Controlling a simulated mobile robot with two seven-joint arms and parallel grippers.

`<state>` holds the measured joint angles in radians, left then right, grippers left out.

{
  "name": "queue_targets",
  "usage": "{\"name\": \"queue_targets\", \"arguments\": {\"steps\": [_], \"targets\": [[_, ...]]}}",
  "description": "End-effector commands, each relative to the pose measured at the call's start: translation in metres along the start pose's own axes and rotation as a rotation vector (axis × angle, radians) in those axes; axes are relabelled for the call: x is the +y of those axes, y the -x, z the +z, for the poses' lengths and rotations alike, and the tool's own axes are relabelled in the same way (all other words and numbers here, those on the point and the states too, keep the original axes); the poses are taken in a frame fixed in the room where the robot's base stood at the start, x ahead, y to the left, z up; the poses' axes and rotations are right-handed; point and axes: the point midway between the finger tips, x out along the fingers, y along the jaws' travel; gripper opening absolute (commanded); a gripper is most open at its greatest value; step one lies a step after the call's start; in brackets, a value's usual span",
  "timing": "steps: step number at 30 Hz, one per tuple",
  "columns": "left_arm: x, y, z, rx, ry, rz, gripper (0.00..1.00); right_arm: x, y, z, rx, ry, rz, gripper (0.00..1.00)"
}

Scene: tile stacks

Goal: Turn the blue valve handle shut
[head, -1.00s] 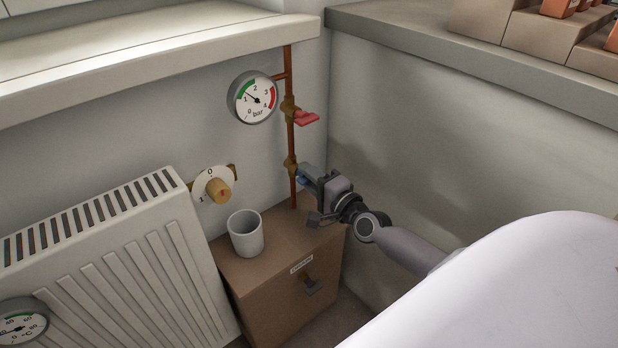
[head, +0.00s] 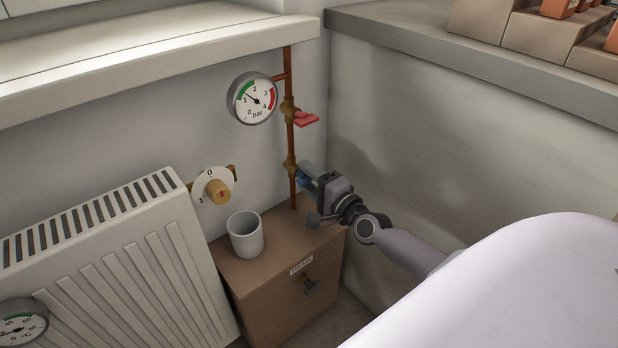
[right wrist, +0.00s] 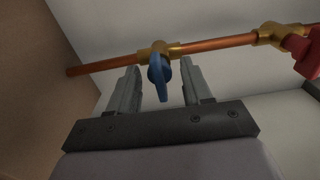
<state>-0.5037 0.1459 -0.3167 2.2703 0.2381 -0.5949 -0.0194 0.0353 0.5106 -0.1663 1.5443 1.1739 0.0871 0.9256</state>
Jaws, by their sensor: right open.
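The blue valve handle (head: 303,182) is on the lower brass valve (head: 290,167) of the upright copper pipe (head: 292,140), in the corner by the wall. My right gripper (head: 307,176) is at this handle and partly covers it in the head view. In the right wrist view the blue handle (right wrist: 161,80) lies between the two spread fingers of the gripper (right wrist: 160,68), with a gap visible on each side. The handle's exact angle to the pipe is hard to tell. My left gripper is not in view.
A red valve handle (head: 306,118) and a pressure gauge (head: 253,98) sit higher on the pipe. A white cup (head: 245,235) stands on the brown cabinet (head: 262,283) below. A ledge (head: 170,50) runs above.

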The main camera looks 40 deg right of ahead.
Motion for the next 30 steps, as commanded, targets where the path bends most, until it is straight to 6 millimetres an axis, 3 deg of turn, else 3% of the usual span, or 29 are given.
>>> {"name": "queue_targets", "arguments": {"steps": [16,30], "targets": [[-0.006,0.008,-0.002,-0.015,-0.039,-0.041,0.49,0.0,0.061,0.0,0.0,0.001,0.003,0.49],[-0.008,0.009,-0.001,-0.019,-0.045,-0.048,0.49,0.0,0.071,0.0,0.0,0.0,0.0,0.49]]}}
